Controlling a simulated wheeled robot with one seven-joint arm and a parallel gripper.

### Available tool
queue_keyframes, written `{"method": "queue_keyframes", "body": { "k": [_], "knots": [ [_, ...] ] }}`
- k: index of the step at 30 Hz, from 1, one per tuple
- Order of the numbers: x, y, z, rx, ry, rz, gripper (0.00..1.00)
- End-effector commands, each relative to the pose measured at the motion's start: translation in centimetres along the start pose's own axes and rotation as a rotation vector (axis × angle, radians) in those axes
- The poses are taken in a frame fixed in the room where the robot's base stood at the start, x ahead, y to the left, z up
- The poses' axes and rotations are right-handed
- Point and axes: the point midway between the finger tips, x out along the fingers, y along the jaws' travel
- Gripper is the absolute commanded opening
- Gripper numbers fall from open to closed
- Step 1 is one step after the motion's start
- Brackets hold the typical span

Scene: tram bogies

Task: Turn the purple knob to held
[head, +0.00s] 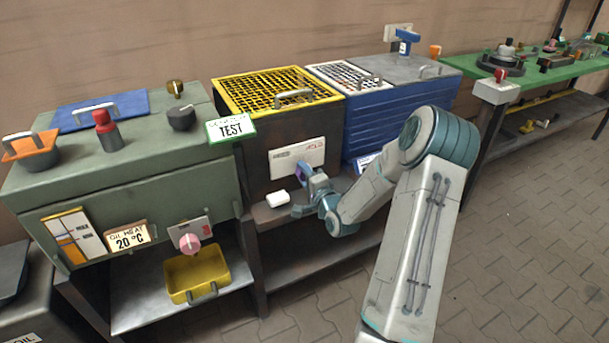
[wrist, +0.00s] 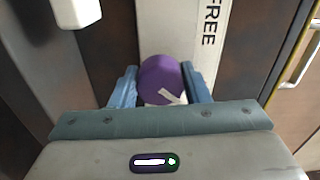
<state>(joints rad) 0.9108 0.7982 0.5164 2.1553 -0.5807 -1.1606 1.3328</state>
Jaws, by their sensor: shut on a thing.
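The purple knob (wrist: 160,80) sits on a white label plate (wrist: 165,25) in the wrist view, with a white pointer mark on its lower part. The word FREE is on the plate to the right of the knob. My gripper (wrist: 160,88) has one blue finger on each side of the knob and is shut on it. In the head view, my gripper (head: 312,190) is at the plate (head: 297,157) on the front of the dark cabinet with the yellow grate. There the knob (head: 302,172) is mostly hidden by my gripper. HELD cannot be read in either view.
A small white block (head: 277,198) lies on the ledge beside my gripper. A blue cabinet (head: 385,122) stands to the right. The floor at right is clear.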

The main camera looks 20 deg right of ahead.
Motion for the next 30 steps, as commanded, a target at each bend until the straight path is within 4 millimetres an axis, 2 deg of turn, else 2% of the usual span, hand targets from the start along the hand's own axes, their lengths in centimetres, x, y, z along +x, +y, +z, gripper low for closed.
{"method": "queue_keyframes", "body": {
  "k": [3, 4, 6, 15, 19, 23, 30],
  "knots": [
    [0.0, 0.1, 0.0, 0.003, 0.001, 0.002, 0.19],
    [0.0, 0.1, 0.0, 0.003, 0.002, 0.002, 0.45],
    [0.0, 0.1, 0.0, 0.002, 0.001, 0.001, 0.64],
    [-0.1, 0.0, 0.0, 0.001, 0.001, 0.001, 0.64],
    [-1.1, 0.0, -0.1, 0.001, 0.001, 0.002, 0.64],
    [-3.5, 0.0, -0.1, 0.002, 0.003, 0.004, 0.64],
    [-9.2, 0.0, -0.1, 0.003, 0.004, 0.005, 0.64]
  ]
}}
